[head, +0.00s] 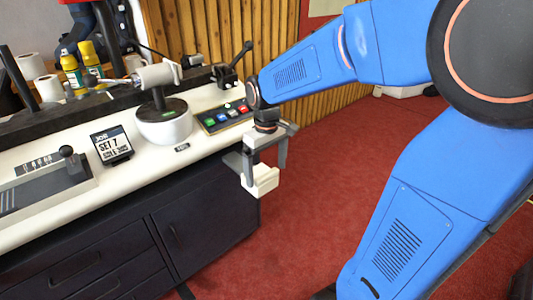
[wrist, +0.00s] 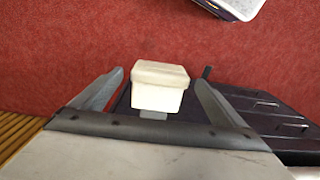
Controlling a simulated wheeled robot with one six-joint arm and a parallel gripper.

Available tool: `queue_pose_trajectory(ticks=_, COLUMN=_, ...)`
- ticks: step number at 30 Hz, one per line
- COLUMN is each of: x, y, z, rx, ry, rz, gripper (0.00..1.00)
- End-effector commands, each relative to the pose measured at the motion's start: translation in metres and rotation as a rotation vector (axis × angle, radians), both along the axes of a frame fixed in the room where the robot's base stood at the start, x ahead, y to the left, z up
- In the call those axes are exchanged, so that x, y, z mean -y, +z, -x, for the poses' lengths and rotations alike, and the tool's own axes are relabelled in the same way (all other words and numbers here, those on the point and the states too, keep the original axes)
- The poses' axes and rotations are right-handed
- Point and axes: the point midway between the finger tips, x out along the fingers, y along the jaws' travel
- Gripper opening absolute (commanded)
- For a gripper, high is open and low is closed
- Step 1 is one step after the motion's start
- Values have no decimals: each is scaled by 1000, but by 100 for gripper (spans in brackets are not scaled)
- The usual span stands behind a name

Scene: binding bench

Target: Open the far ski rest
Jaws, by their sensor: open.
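My gripper (head: 266,151) points down beside the far right end of the bench, its jaws apart. In the wrist view, two grey fingers (wrist: 156,97) stand either side of a cream-white block (wrist: 158,88), with a gap on each side. The same block (head: 264,180) shows in the head view below my gripper, next to a grey bracket. It looks like the pad of the far ski rest, but its joint to the bench is hidden. A black clamp with a raised lever (head: 229,75) stands on the bench's far end.
Dark drawers (head: 90,262) are below. Red floor (head: 330,150) is clear to the right.

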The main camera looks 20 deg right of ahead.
Motion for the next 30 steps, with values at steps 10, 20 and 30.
queue_pose_trajectory(ticks=10, x=0, y=57, z=0, rx=4, ry=0, rz=0, gripper=94)
queue_pose_trajectory(ticks=20, x=0, y=123, z=-1, rx=3, ry=0, rz=0, gripper=94)
queue_pose_trajectory(ticks=30, x=0, y=165, z=0, rx=0, ry=0, rz=0, gripper=94)
